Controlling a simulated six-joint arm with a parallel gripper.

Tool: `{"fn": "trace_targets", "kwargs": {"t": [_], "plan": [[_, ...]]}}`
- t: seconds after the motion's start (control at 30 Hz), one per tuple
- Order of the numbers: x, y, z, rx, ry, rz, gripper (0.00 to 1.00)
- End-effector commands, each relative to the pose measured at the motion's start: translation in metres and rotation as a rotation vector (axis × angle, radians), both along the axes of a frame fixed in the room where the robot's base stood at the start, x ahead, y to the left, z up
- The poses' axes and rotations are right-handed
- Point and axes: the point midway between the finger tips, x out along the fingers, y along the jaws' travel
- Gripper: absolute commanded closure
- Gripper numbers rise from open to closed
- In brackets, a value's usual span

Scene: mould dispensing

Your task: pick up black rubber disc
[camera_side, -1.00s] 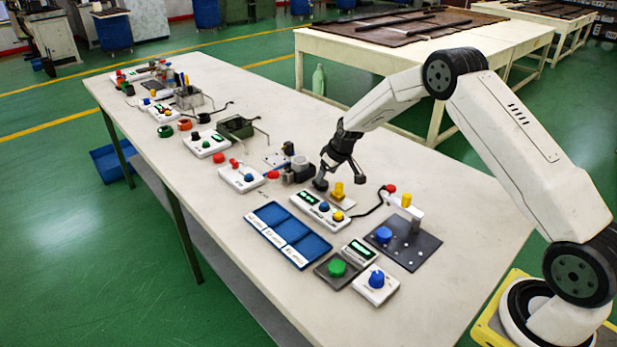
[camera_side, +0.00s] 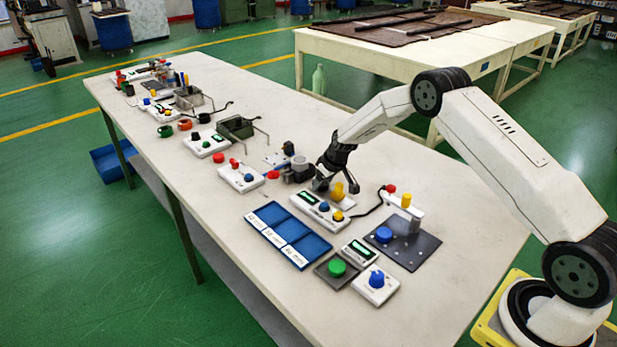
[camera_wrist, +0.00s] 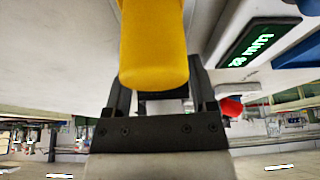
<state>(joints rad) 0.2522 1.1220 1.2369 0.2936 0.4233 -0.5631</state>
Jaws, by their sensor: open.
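My gripper (camera_side: 335,186) is low over the table in the side view, with its fingers spread at a yellow post (camera_side: 338,192). The gripper (camera_wrist: 160,100) also shows in the wrist view, its dark fingers apart on either side. The yellow post (camera_wrist: 153,45) fills the middle there and hides much of the gap. A dark band shows between the fingers, but I cannot tell whether it is the disc. I cannot clearly make out a black rubber disc under the gripper. A small dark round piece (camera_side: 203,117) lies farther along the table.
A white control box (camera_side: 320,210) with a lit display and knobs stands in front of the gripper. A grey cylinder (camera_side: 300,165) stands behind left.

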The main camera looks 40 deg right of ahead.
Motion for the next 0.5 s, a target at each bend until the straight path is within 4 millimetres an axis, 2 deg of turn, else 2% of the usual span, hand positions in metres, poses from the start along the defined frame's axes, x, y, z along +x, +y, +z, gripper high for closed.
{"fn": "trace_targets", "kwargs": {"t": [0.03,0.27,0.5], "plan": [[0.0,0.0,0.0001,0.0,0.0,0.0,0.27],[-0.0001,-0.0001,0.0002,0.0,0.0,0.0,1.0],[0.0,-0.0001,0.0004,0.0,0.0,0.0,1.0]]}}
